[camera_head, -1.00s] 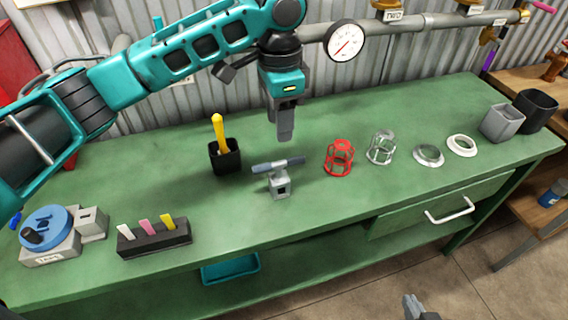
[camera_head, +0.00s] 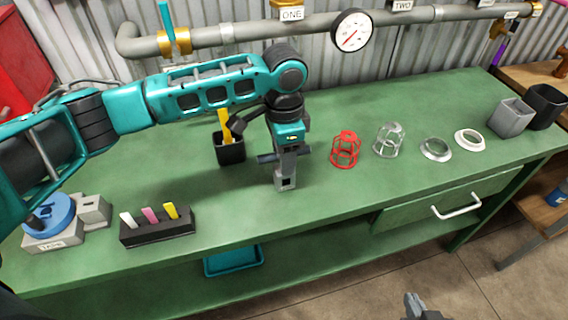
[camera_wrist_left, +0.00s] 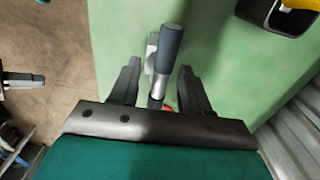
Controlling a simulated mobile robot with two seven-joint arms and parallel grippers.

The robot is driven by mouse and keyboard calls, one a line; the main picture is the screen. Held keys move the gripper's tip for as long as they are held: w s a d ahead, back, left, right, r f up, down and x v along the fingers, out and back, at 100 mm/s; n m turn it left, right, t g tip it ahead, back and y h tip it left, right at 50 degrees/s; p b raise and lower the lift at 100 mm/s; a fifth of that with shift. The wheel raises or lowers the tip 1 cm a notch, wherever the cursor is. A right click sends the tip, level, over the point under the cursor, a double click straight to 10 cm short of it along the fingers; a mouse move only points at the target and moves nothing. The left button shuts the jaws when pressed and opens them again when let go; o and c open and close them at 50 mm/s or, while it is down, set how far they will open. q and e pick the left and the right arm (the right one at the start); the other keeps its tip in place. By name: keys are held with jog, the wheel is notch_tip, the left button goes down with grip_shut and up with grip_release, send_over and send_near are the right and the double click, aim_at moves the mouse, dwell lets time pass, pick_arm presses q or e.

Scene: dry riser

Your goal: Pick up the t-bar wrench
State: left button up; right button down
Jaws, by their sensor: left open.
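The t-bar wrench (camera_head: 267,158) has a dark blue-grey crossbar and sits in a small grey block (camera_head: 286,181) on the green bench. In the left wrist view the wrench's bar (camera_wrist_left: 168,50) lies between the spread fingers of my left gripper (camera_wrist_left: 160,84), with gaps showing beside it. In the head view my left gripper (camera_head: 286,156) points down at the wrench and hides the middle of its bar. My left gripper is open and holds nothing. My right gripper (camera_head: 418,306) shows only partly at the bottom edge, low in front of the bench.
A black cup (camera_head: 230,152) with a yellow-handled tool stands just behind left. A red cage (camera_head: 346,150) and a clear cage (camera_head: 389,140) stand to the right. A black holder (camera_head: 158,228) with coloured tabs is front left. The bench front by the block is clear.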

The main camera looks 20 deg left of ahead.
pick_arm(q)
grip_shut()
dwell(0.3)
jog(key=shift+r, duration=0.1)
